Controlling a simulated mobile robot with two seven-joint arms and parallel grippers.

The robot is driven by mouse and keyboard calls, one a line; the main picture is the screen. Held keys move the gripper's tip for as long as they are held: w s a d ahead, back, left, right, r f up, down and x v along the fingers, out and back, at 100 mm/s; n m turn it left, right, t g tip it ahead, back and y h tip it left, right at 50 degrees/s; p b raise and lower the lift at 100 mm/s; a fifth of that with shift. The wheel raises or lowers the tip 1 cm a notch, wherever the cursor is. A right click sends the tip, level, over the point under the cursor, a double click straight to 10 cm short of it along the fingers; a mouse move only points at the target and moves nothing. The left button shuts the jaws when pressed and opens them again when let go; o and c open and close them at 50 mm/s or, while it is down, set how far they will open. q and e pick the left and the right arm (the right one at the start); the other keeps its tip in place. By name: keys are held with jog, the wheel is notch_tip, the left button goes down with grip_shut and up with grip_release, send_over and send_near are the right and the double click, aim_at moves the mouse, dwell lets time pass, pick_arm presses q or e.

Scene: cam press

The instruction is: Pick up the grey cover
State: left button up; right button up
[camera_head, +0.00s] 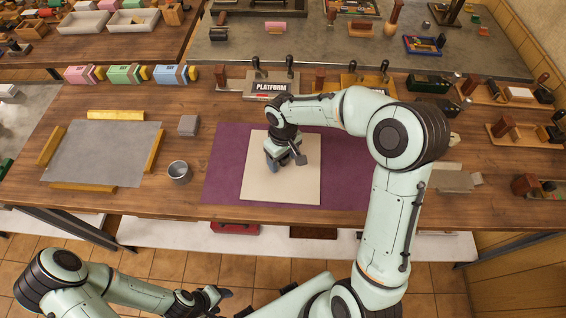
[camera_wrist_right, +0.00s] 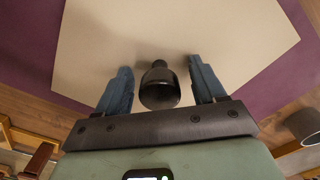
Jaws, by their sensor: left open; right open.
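Nothing in view is labelled as the grey cover. A small grey square block (camera_head: 188,125) lies on the wooden table left of the purple mat, and I cannot tell whether it is the cover. My right gripper (camera_head: 276,163) is over the cream sheet (camera_head: 305,185), pointing down. In the right wrist view the fingers of my right gripper (camera_wrist_right: 160,85) are apart, with a dark knob-shaped piece (camera_wrist_right: 160,88) between them; whether they touch it is unclear. My left gripper (camera_head: 214,296) is open, low in front of the table, far from the block.
A grey metal cup (camera_head: 179,172) stands below the block. A grey sheet (camera_head: 103,152) with yellow bars lies at the left. The purple mat (camera_head: 222,165) lies under the cream sheet. A PLATFORM plate (camera_head: 271,87) and several colored blocks line the back. Tools crowd the right side.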

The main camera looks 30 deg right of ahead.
jog(key=c, duration=1.2)
